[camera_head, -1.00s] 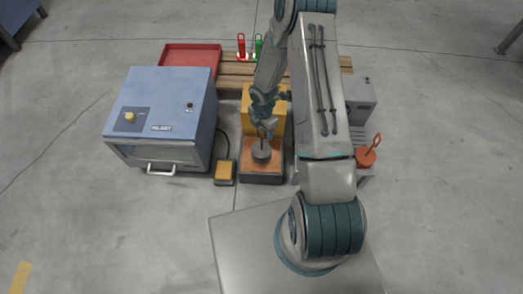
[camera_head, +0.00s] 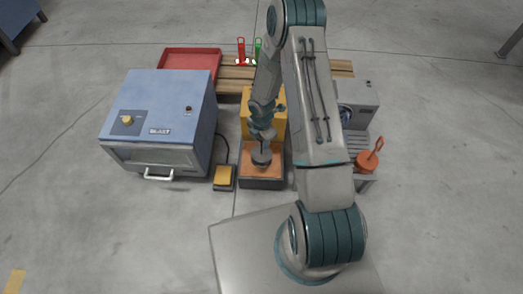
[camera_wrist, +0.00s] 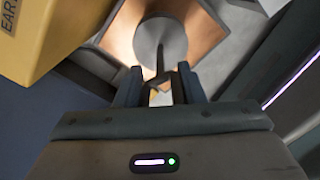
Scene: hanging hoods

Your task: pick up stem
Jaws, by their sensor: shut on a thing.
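The stem is a thin grey upright shaft (camera_wrist: 160,68) on a round dark grey disc (camera_wrist: 160,40) in the wrist view. In the head view the disc (camera_head: 261,158) is over the copper-coloured plate (camera_head: 262,173) of the yellow machine. My gripper (camera_head: 262,137) is directly above the disc. In the wrist view my gripper (camera_wrist: 161,90) is shut on the upper end of the stem, with a finger on each side. I cannot tell whether the disc touches the plate.
The yellow machine body (camera_head: 250,100) stands close behind my gripper. A blue cabinet (camera_head: 160,115) and a yellow pedal (camera_head: 224,176) are at left. A grey machine (camera_head: 358,97) and an orange piece with a loop (camera_head: 367,160) are at right. A red tray (camera_head: 188,59) is behind.

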